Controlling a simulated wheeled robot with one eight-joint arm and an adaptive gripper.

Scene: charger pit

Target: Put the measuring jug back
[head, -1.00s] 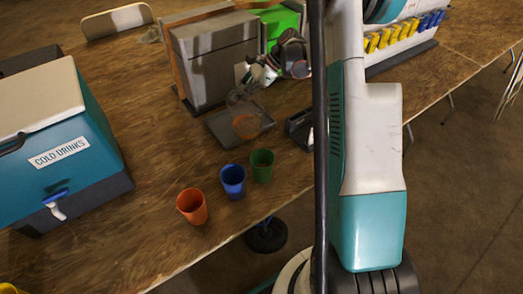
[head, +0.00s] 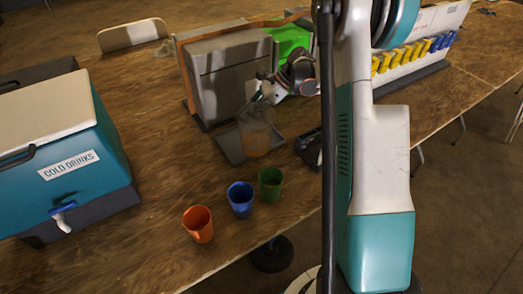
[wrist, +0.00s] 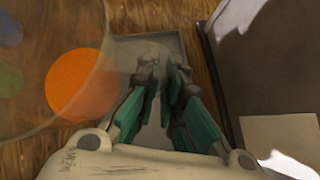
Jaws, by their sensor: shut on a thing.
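The measuring jug (head: 257,118) is clear, with an orange patch low inside it. In the head view it looks upright over the right part of a shallow grey tray (head: 228,149). I cannot tell whether its base touches the tray. My gripper (head: 268,88) is shut on the jug's upper side, between it and the grey box. In the wrist view my gripper's teal fingers (wrist: 168,85) are close together and the jug's clear wall (wrist: 50,45) fills the left. The orange disc shows through it. The handle is hard to make out.
Orange (head: 198,224), blue (head: 240,199) and green (head: 271,184) cups stand in front of the tray. A grey box (head: 222,70) stands close behind. A drinks cooler (head: 75,165) is at left. A small dark tray (head: 309,149) lies to the right. Bare table lies between cooler and tray.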

